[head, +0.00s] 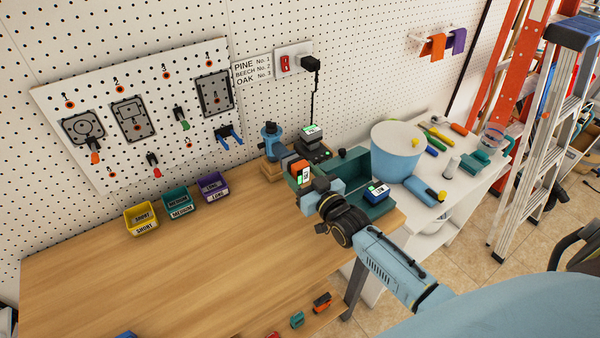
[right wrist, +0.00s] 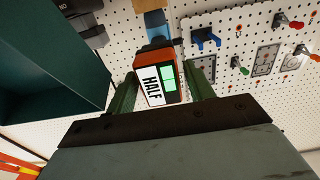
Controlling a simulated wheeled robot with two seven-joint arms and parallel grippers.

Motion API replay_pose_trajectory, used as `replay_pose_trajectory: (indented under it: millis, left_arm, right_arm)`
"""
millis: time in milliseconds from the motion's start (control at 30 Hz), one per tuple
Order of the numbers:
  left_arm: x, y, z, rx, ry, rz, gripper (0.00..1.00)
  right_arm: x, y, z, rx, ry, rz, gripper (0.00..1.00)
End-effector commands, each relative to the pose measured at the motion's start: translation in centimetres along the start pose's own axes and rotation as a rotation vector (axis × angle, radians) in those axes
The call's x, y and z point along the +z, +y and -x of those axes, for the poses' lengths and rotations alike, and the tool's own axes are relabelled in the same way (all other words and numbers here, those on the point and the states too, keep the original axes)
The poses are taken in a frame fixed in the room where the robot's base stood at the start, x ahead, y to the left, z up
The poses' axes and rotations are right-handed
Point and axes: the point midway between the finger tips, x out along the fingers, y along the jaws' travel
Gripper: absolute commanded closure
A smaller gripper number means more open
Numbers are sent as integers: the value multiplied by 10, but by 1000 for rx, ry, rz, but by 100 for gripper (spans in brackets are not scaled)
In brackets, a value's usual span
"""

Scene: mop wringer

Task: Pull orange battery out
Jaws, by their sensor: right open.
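The orange battery (head: 299,167) is at the right end of the wooden bench, beside the teal tray. In the right wrist view the orange battery (right wrist: 160,65) shows a white label reading HALF with a green patch. My right gripper (head: 306,181) is at the battery. In the right wrist view its two dark green fingers (right wrist: 161,88) are open, one on each side of the battery; I cannot tell whether they touch it. What lies under the battery is hidden. My left gripper is not in view.
The teal tray (head: 379,210) holds a blue battery (head: 377,191). A black charger (head: 312,143) and a blue tool on a wooden block (head: 271,148) stand behind. A light-blue bucket (head: 396,153) is to the right. Yellow (head: 141,219), teal and purple bins stand left. The bench middle is clear.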

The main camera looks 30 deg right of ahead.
Motion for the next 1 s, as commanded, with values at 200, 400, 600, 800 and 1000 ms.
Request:
replay_pose_trajectory:
  millis: [200, 400, 600, 800, 1000]
  left_arm:
    - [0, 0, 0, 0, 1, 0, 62]
    - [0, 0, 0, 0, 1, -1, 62]
    - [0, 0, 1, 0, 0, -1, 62]
    - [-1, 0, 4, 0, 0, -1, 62]
    - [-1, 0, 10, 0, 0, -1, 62]
  right_arm:
    - [0, 0, 0, 0, 0, 0, 63]
    - [-1, 0, 0, 0, 3, 0, 84]
    - [-1, 0, 2, 0, 2, 0, 84]
    - [-1, 0, 6, 0, 1, 0, 84]
    - [-1, 0, 16, 0, 1, 0, 84]
